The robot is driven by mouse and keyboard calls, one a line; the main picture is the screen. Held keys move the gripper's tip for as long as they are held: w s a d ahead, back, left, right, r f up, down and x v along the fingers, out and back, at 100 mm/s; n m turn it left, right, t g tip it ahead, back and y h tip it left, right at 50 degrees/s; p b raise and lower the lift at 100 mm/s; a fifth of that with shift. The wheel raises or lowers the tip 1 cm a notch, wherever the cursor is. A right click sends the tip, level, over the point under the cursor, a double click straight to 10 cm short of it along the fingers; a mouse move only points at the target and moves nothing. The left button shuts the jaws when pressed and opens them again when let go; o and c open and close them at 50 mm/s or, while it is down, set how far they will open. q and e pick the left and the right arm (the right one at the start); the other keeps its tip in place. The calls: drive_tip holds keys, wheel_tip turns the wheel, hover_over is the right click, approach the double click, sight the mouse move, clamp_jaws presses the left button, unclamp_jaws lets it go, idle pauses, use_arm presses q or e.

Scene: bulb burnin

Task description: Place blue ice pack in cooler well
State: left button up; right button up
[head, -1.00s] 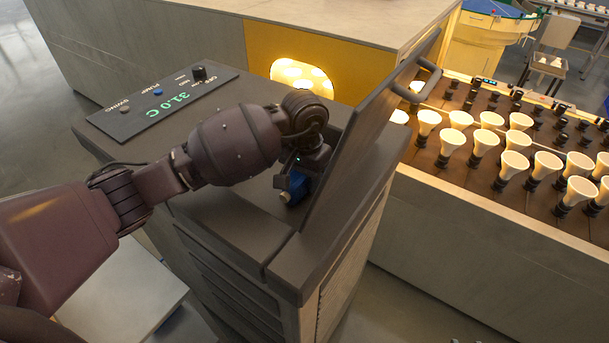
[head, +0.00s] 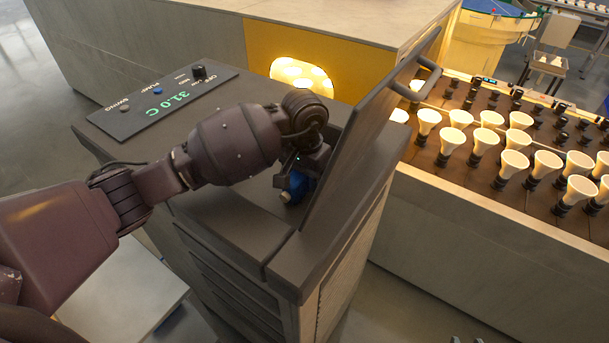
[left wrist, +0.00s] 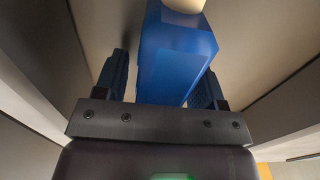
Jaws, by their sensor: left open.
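The blue ice pack (head: 299,186), with a cream cap, is at the top of the dark cabinet, close against the raised lid. My left gripper (head: 296,176) reaches down over it and partly covers it. In the left wrist view the ice pack (left wrist: 178,62) lies between the two blue fingers of my open left gripper (left wrist: 163,80). The pack is near the right finger, with a wider gap on the left. The cooler well is not clearly visible behind my arm and the lid, so I cannot tell how deep the pack sits.
The raised lid (head: 365,130) with a handle (head: 425,82) stands just right of my left gripper. A control panel (head: 160,102) reads 31.0 C. A rack (head: 470,170) of several bulbs is on the right. Small dark tips at the bottom edge are unclear.

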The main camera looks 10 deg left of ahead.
use_arm(q)
wheel_tip(320, 180, up, 12)
drive_tip(key=shift+f+b, duration=0.15)
drive_tip(key=shift+b, duration=0.95)
drive_tip(key=shift+r, duration=0.25)
